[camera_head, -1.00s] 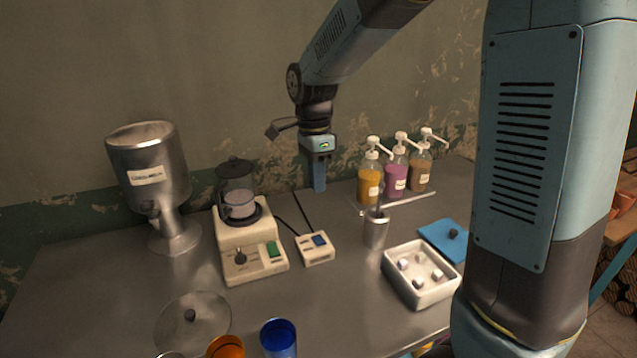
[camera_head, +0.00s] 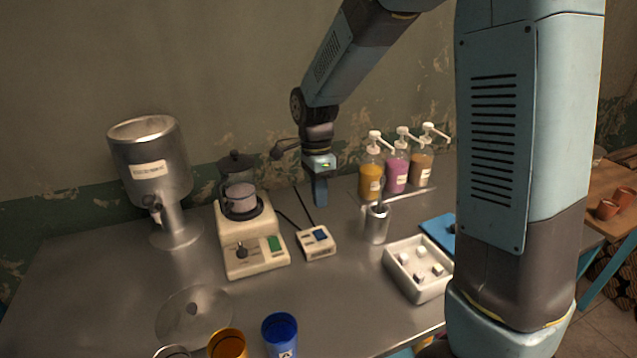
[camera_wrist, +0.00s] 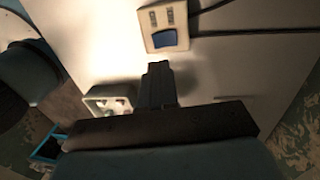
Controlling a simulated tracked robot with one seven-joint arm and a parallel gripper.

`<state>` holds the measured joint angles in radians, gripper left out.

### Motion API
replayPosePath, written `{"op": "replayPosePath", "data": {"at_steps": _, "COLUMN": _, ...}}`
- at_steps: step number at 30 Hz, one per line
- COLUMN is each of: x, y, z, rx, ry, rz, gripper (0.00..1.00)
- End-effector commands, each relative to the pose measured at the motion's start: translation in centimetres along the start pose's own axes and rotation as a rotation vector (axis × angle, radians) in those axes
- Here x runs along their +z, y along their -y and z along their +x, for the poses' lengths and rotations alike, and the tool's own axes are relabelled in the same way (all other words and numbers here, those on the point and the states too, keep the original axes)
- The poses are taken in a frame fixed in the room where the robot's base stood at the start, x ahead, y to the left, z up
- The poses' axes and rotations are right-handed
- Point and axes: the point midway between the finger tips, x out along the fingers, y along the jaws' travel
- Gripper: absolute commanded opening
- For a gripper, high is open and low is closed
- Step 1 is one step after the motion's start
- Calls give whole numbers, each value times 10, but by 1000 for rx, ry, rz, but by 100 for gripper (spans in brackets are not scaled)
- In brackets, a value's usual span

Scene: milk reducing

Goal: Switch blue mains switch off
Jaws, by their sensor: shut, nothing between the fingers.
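My gripper (camera_head: 320,203) points down and is shut and empty. In the head view it is above and behind the switch box, apart from it. In the wrist view my gripper (camera_wrist: 158,68) shows just below the box. Whether the switch is on or off cannot be told.
A metal cup (camera_head: 377,226), white tray (camera_head: 400,277) of cubes and several pump bottles (camera_head: 396,170) stand right. Blue (camera_head: 280,336) and orange (camera_head: 228,344) cups are in front.

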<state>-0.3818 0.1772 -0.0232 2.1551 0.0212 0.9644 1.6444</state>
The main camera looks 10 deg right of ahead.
Motion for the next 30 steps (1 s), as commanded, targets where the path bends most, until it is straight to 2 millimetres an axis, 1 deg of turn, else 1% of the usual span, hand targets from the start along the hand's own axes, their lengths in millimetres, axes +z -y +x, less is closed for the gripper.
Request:
{"op": "replayPosePath", "data": {"at_steps": 1, "x": 0, "y": -1, "z": 10, "rx": 5, "ry": 0, "rz": 0, "gripper": 0}}
{"op": "replayPosePath", "data": {"at_steps": 6, "x": 0, "y": -1, "z": 40, "rx": 4, "ry": 0, "rz": 0, "gripper": 0}}
{"op": "replayPosePath", "data": {"at_steps": 12, "x": 0, "y": 0, "z": 66, "rx": 2, "ry": -1, "rz": 0, "gripper": 0}}
{"op": "replayPosePath", "data": {"at_steps": 18, "x": 0, "y": -1, "z": 79, "rx": 1, "ry": -1, "rz": 0, "gripper": 0}}
{"op": "replayPosePath", "data": {"at_steps": 30, "x": 1, "y": -1, "z": 81, "rx": 1, "ry": -1, "rz": -2, "gripper": 0}}
